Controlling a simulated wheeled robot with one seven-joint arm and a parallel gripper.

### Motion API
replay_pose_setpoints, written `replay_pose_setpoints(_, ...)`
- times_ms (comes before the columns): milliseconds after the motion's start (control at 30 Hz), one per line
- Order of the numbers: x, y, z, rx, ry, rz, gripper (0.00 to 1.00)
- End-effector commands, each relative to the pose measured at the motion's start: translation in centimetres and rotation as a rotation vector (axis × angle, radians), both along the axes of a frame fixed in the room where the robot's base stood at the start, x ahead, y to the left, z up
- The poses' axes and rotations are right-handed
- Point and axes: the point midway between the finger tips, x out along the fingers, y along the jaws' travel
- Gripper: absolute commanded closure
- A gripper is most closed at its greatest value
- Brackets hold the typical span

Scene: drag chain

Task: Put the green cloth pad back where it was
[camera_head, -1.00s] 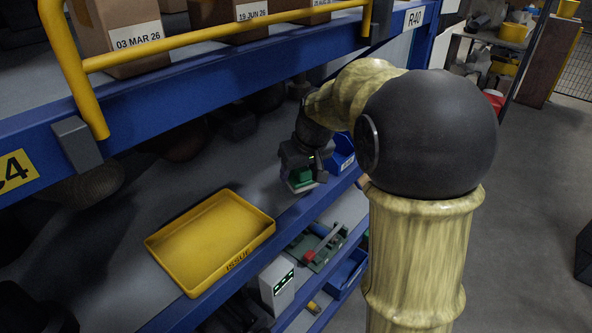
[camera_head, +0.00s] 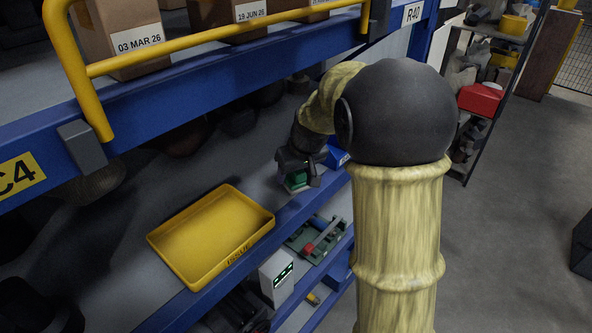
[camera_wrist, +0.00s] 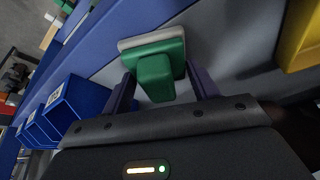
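The green cloth pad (camera_head: 296,182) is a green block with a raised grip and a pale underside. It is at the front edge of the grey shelf, right of the yellow tray; it appears to rest there. In the wrist view the pad (camera_wrist: 156,62) is between the two dark fingers of my gripper (camera_wrist: 163,88). Grey shelf shows between each finger and the raised grip, so the fingers look open around it. In the head view my gripper (camera_head: 300,170) is over the pad and partly hides it.
A yellow tray (camera_head: 262,222) marked ISSUE stands left of the pad. A blue bin (camera_head: 336,157) is just behind my gripper on the right. The blue shelf beam (camera_head: 200,103) with a yellow rail runs above. A lower shelf (camera_head: 306,258) holds tools and a white box.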

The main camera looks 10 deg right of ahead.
Motion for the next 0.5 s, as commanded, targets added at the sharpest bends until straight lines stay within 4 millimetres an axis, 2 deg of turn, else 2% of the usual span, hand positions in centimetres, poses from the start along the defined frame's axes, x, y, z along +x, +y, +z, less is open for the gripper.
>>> replay_pose_setpoints(33,-0.02,0.00,-0.04,0.000,0.001,0.000,0.31)
replay_pose_setpoints(100,-0.02,0.00,-0.04,0.000,0.001,0.000,0.19)
replay_pose_setpoints(500,-0.18,-0.06,0.56,0.000,-0.002,0.000,0.19)
